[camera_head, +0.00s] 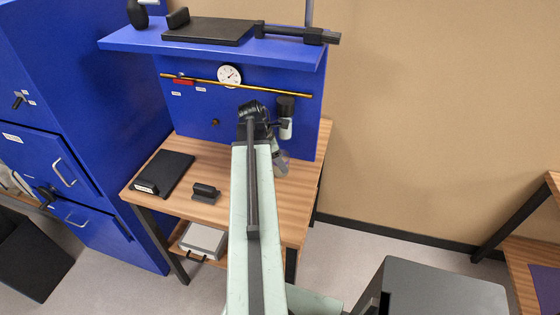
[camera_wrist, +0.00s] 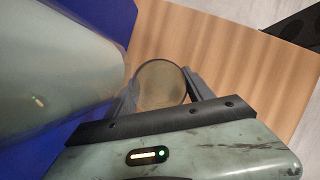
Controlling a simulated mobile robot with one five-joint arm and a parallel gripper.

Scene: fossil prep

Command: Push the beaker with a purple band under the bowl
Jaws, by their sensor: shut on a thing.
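A clear round beaker (camera_wrist: 162,82) shows in the wrist view between the fingers of my gripper (camera_wrist: 166,94), which is shut on it. No purple band shows on the side in view. In the head view a greyish see-through thing, likely the same beaker (camera_head: 281,163), stands at the back of the wooden bench, partly hidden by my arm. A large pale, glossy rounded thing (camera_wrist: 60,62) fills the left of the wrist view, very close to the beaker. I cannot tell whether it is the bowl. No bowl shows clearly in the head view.
The wooden bench (camera_head: 212,160) has a blue back panel (camera_head: 195,120) with a dial (camera_head: 229,76) and a blue shelf (camera_head: 135,39) above. A black flat case (camera_head: 165,172) and a small black block (camera_head: 205,193) lie at its left. Bare wood lies between them and my arm.

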